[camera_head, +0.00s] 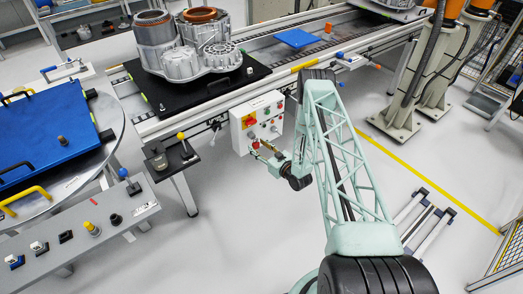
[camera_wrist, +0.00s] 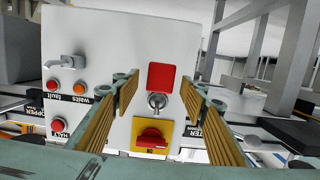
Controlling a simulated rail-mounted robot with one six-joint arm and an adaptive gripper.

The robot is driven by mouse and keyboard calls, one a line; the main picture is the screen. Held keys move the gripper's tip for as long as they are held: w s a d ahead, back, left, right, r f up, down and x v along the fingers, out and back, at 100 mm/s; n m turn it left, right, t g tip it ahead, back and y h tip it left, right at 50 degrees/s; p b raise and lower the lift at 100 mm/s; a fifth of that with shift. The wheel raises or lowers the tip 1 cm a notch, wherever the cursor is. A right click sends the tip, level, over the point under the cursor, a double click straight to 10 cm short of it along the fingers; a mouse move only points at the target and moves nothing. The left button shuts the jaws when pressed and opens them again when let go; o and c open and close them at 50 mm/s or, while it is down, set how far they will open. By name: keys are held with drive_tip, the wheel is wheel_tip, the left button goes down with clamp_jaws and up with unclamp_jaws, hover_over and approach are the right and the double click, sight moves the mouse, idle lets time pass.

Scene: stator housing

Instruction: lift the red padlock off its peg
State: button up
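The red padlock (camera_wrist: 161,77) hangs on the front of a white control box (camera_wrist: 100,40), with a silver round-ended peg or shackle (camera_wrist: 157,101) just below its red body in the wrist view. In the head view, a small red spot (camera_head: 256,144) low on the box appears to be the padlock. My gripper (camera_wrist: 158,90) is open, its two ridged yellow-brown fingers on either side of the padlock with gaps showing. No contact is visible. In the head view my gripper (camera_head: 268,151) is small and close to the box front; its fingers are hard to make out.
A yellow plate with a red rotary switch (camera_wrist: 152,140) sits below the padlock in the wrist view. Push buttons (camera_wrist: 78,88) and a silver fitting (camera_wrist: 68,61) are at its left. The box is fixed beside the conveyor (camera_head: 210,110) carrying the stator housing (camera_head: 185,48).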

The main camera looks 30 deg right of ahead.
drive_tip(key=shift+x, duration=0.95)
drive_tip(key=shift+c, duration=0.3)
drive_tip(key=c, duration=1)
drive_tip(key=shift+o, duration=0.2)
drive_tip(key=shift+s+r, duration=0.2)
drive_tip(key=shift+r, duration=0.4)
drive_tip(key=shift+s+d, duration=0.1)
drive_tip(key=shift+s, duration=0.35)
drive_tip(key=shift+p+v, duration=0.3)
drive_tip(key=shift+v, duration=0.7)
drive_tip(key=shift+s+f, duration=0.1)
drive_tip(key=shift+s, duration=0.05)
